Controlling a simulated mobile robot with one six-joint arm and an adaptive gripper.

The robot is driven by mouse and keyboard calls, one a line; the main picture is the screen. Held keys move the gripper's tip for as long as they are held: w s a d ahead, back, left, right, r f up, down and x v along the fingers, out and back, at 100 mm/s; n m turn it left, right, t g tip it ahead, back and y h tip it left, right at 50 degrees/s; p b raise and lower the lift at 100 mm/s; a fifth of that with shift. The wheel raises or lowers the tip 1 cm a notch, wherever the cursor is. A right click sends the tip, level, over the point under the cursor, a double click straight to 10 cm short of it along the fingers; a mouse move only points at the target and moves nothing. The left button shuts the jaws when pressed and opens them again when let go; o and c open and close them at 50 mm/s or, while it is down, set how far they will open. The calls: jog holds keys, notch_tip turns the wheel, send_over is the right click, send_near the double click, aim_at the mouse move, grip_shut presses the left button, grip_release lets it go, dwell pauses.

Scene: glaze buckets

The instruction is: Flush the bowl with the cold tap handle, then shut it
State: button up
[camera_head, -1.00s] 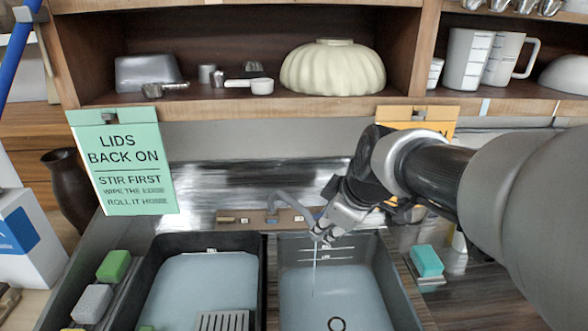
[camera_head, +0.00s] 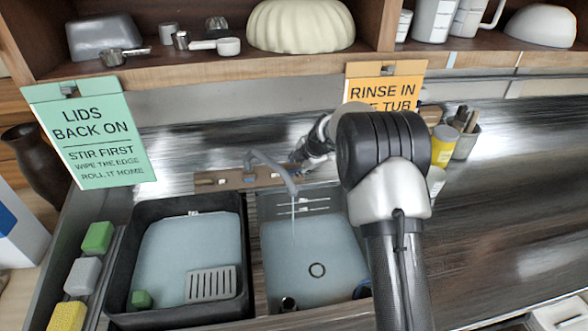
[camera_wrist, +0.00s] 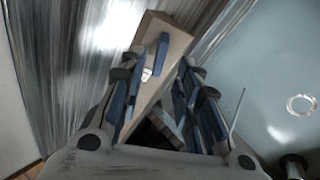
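The grey tap spout (camera_head: 268,165) arches from a wooden tap board (camera_head: 235,179) behind two basins. A thin stream of water (camera_head: 293,208) falls from it into the right basin (camera_head: 312,255), which holds pale bluish water and a dark ring at the bottom. In the wrist view the stream also shows (camera_wrist: 237,108). A blue handle (camera_wrist: 163,52) stands on the wooden board, between and just beyond my fingers. My gripper (camera_wrist: 155,75) is open, its fingers on either side of the board; contact cannot be told. In the head view my gripper (camera_head: 300,160) is partly hidden beside the spout.
The left basin (camera_head: 118,260) holds pale water, a slotted grey rack (camera_head: 210,284) and a green block. Sponges (camera_head: 82,275) line the left edge. A green sign (camera_head: 90,135) and an orange sign (camera_head: 385,92) hang from the shelf. A yellow container (camera_head: 444,147) stands right.

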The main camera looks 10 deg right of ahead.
aim_at(294, 171)
jog(key=shift+x, duration=2.75)
jog(key=shift+s, duration=0.1)
jog(key=shift+c, duration=0.6)
grip_shut()
